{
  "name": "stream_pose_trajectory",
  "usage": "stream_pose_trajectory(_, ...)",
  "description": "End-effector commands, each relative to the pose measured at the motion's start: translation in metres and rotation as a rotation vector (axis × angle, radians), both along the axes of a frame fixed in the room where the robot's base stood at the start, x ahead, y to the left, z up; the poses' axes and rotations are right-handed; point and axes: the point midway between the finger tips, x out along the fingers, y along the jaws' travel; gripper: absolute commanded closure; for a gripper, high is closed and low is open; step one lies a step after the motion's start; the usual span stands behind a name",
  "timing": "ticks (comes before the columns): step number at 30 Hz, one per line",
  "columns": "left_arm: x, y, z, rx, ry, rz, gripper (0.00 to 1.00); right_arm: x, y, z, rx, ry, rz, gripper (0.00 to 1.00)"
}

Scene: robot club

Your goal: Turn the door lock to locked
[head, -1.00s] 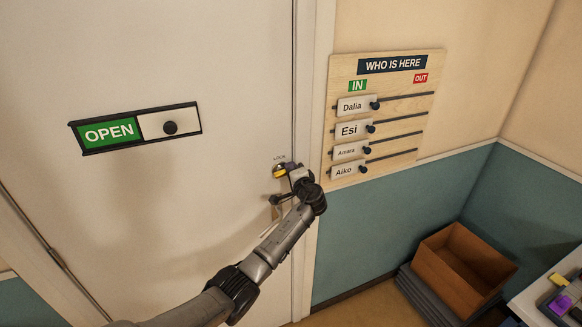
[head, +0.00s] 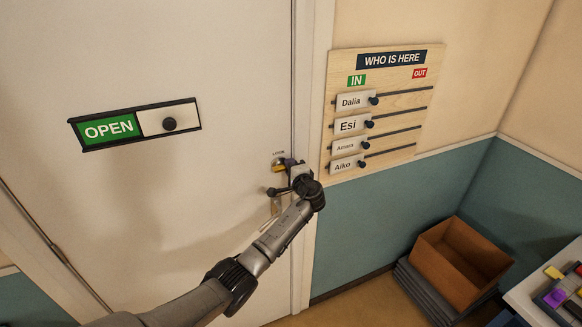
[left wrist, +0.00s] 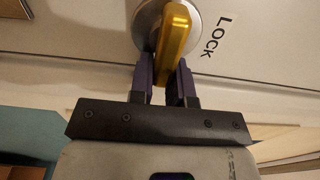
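The door lock is a brass thumb-turn (left wrist: 174,42) on a round silver plate (left wrist: 147,22), beside a LOCK label (left wrist: 216,36) in the left wrist view. In the head view, the brass turn (head: 281,168) shows small near the door's right edge, partly covered by my gripper. My left gripper (left wrist: 163,75) has its dark purple fingers close together, one on each side of the turn's near end, and looks shut on it. In the head view, my left gripper (head: 288,166) reaches the lock from below right. My right gripper is not in view.
A door handle (head: 274,192) sits just below the lock, close to my wrist. An OPEN slider sign (head: 110,128) is on the door. A WHO IS HERE board (head: 420,110) hangs right of the frame. A brown box (head: 455,265) and a table edge (head: 522,305) are lower right.

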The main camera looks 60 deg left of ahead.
Motion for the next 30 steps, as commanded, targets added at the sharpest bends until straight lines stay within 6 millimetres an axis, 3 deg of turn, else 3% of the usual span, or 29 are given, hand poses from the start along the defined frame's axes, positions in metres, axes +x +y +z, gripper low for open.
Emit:
stream_pose_trajectory(8,-0.001,0.001,0.0,0.001,0.001,0.004,0.57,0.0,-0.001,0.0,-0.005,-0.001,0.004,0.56)
stream_pose_trajectory(17,-0.001,-0.003,0.0,0.001,0.0,0.001,0.57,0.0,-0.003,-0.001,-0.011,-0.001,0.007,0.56)
stream_pose_trajectory(23,-0.006,-0.029,-0.002,0.0,-0.002,-0.001,0.57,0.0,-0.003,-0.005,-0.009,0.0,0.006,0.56)
stream_pose_trajectory(30,-0.016,-0.077,-0.002,-0.002,-0.003,-0.001,0.57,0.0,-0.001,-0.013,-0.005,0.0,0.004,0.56)
